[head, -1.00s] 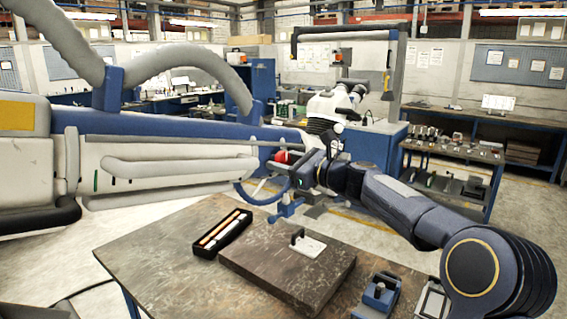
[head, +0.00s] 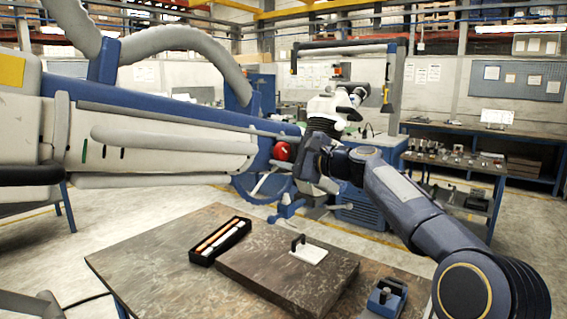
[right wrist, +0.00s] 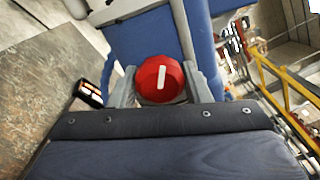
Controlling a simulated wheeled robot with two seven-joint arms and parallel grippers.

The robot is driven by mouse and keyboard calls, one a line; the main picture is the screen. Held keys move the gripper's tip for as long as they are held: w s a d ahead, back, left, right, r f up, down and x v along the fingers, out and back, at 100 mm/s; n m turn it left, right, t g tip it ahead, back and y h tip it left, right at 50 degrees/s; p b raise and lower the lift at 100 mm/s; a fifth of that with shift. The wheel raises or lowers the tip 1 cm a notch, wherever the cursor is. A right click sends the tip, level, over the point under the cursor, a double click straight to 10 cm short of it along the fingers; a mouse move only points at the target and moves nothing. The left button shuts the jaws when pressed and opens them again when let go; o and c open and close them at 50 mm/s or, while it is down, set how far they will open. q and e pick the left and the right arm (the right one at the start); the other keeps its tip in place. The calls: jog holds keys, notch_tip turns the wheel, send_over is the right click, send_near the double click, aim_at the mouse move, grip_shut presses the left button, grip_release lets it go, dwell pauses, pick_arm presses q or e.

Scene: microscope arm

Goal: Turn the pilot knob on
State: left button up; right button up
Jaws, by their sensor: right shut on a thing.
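The pilot knob (head: 282,151) is red and sits at the right end of the long blue and white microscope arm (head: 200,123). In the right wrist view the knob (right wrist: 160,79) has a white pointer line, nearly upright with a slight tilt. My right gripper (right wrist: 158,85) is shut on it, one finger on each side. In the head view my right arm reaches in from the right, and the gripper's fingers are hard to make out at the knob. My left gripper is not in view.
A table (head: 130,262) stands below, with a black tray (head: 220,240) of rods, a dark slab (head: 330,280) bearing a white plate with a handle (head: 308,253), and a blue device (head: 386,299). A white microscope (head: 335,105) stands behind my right wrist.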

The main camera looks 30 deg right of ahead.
jog(key=n+b, duration=0.1)
jog(key=n, duration=0.1)
jog(key=n+b, duration=0.1)
jog(key=shift+f+n, duration=0.2)
jog(key=shift+n, duration=0.2)
jog(key=n+b, duration=0.2)
jog(key=n, duration=0.2)
jog(key=shift+r+n+b, duration=0.1)
jog(key=shift+n+b, duration=0.2)
jog(key=o, duration=1)
jog(key=shift+r, duration=0.1)
jog(key=shift+s, duration=0.1)
jog(key=shift+s+d, duration=0.2)
jog(key=shift+s, duration=0.1)
jog(key=b+v, duration=0.2)
jog(key=v, duration=0.5)
